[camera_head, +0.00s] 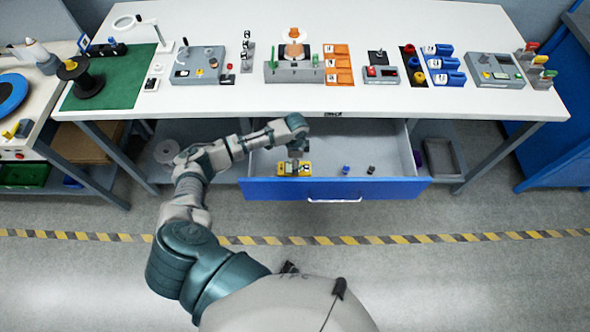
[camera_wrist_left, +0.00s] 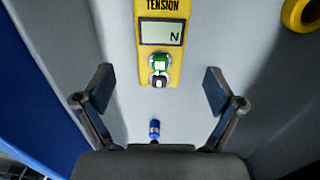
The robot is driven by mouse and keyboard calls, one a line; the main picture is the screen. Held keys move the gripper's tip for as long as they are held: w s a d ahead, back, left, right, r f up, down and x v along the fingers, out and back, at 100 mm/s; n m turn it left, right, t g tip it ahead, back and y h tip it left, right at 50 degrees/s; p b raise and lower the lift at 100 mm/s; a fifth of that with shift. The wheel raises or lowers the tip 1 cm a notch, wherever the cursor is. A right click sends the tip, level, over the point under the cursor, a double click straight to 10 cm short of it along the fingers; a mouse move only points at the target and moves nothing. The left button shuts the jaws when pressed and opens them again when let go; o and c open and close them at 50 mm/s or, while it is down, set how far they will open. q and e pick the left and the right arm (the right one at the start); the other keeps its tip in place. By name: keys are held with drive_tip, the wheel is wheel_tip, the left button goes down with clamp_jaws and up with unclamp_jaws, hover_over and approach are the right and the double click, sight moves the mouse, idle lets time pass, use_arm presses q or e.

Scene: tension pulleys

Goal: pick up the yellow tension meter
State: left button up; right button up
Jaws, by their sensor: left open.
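The yellow tension meter (camera_head: 294,168) lies in the open blue-fronted drawer (camera_head: 390,189), left of its middle. In the left wrist view the meter (camera_wrist_left: 174,73) shows a TENSION label, a grey display with "N", a green button and a dark button. My left gripper (camera_head: 299,152) is over the drawer, close to the meter. In the left wrist view its fingers (camera_wrist_left: 160,80) are spread wide, with the meter's lower end between them in the picture and nothing held. Whether they reach the meter's height I cannot tell. My right gripper is not in view.
A small blue object (camera_head: 346,169) and a small dark object (camera_head: 370,170) lie right of the meter in the drawer. The white workbench (camera_head: 220,97) with several devices stands above and behind it. A yellow ring-like part (camera_wrist_left: 299,16) shows at the wrist view's upper right.

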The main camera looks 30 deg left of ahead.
use_arm(q)
wheel_tip(320, 180, down, 6)
drive_tip(key=shift+w+b, duration=0.1)
drive_tip(key=shift+b, duration=0.3)
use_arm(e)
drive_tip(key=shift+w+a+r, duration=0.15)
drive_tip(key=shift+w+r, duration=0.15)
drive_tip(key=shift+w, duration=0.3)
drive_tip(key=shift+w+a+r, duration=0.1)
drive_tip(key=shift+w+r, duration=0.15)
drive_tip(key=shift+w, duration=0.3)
use_arm(q)
drive_tip(key=c, duration=1.6)
